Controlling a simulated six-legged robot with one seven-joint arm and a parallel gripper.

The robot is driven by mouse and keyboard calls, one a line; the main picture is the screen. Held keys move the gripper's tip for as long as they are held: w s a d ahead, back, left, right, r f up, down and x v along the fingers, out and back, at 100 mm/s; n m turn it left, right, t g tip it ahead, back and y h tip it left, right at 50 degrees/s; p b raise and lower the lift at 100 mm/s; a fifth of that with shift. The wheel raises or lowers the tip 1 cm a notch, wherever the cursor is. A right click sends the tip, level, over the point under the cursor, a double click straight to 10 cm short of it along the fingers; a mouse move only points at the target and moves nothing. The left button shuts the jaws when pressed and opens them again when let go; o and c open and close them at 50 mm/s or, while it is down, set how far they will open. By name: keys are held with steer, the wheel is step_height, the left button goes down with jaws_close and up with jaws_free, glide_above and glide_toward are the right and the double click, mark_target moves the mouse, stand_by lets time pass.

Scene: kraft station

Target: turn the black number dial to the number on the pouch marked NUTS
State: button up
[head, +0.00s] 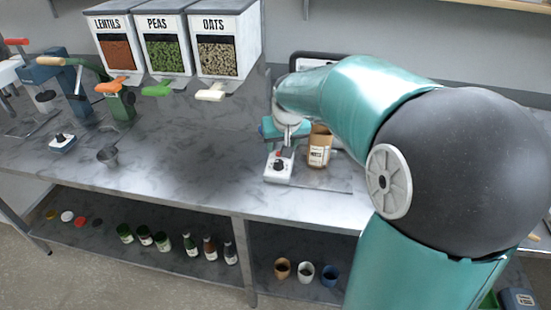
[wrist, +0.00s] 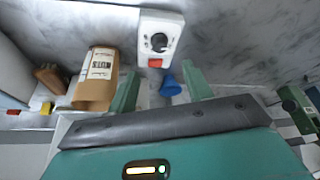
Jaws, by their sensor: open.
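The black number dial (head: 279,167) is a round knob on a white box with a red button, standing on the counter. In the wrist view the dial (wrist: 159,42) is just beyond my fingertips, with small marks around it that I cannot read. The brown pouch (head: 319,150) stands just right of the box. In the wrist view the pouch (wrist: 97,78) is at the left, its white label reading NUTS; I cannot make out a number. My gripper (head: 285,132) is open above and behind the dial box, and its fingers (wrist: 162,88) are apart, not touching the dial.
A small blue item (wrist: 170,86) shows between my fingers in the wrist view. Another white-topped box with a black knob (head: 62,141) stands far left, near a metal cup (head: 108,156). Bins of lentils, peas and oats (head: 217,50) stand at the back. The counter between is clear.

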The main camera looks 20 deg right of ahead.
mark_target(278, 162)
steer(key=x, duration=1)
steer(key=shift+r, duration=0.1)
steer(key=shift+a, duration=0.1)
steer(key=c, duration=1)
steer(key=shift+o, duration=0.2)
